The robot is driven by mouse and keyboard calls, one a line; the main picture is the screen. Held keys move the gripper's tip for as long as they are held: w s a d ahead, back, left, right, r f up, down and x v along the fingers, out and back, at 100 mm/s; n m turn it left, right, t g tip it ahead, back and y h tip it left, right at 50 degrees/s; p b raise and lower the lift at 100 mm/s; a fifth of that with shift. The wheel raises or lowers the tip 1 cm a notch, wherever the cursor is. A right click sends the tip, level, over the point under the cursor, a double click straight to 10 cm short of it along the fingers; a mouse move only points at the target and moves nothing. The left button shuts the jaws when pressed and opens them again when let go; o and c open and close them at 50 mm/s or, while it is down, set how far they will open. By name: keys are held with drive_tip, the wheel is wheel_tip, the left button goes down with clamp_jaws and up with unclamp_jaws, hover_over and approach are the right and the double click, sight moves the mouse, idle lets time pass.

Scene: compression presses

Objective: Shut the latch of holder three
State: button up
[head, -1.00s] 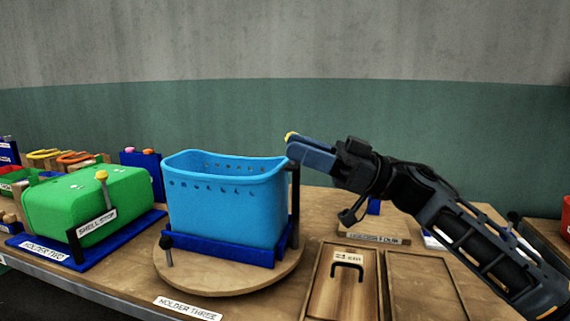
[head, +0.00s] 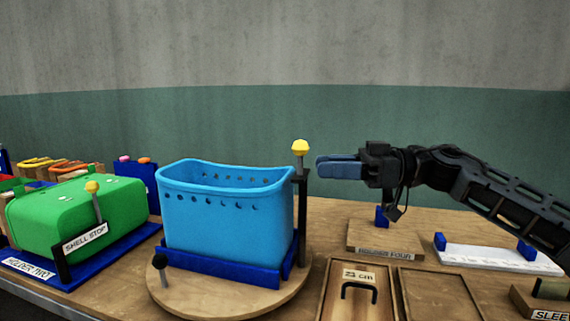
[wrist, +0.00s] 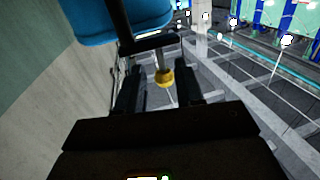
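Holder three is a blue base (head: 225,262) on a round wooden turntable (head: 200,297), with a light-blue perforated bin (head: 228,215) in it. At its right stands a black post (head: 303,220), with the latch's yellow knob (head: 300,147) on a short grey rod upright above it. My gripper (head: 320,167) is just right of the knob, apart from it, fingers pointing left. In the wrist view, the fingers (wrist: 160,90) are apart, and the yellow knob (wrist: 165,78) shows in the gap's direction, beyond the tips. Nothing is held.
A black-knobbed pin (head: 160,262) stands at the turntable's front left. Holder two (head: 85,215), with a green shell, is to the left. A wooden lid with a black handle (head: 360,290) and holder four's block (head: 385,240) lie to the right, below my arm.

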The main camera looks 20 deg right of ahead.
sight(301, 158)
drive_tip(key=x, duration=0.7)
drive_tip(key=shift+a+p, duration=0.35)
drive_tip(key=shift+p, duration=0.05)
drive_tip(key=shift+w, duration=0.15)
drive_tip(key=shift+c, duration=0.5)
clamp_jaws()
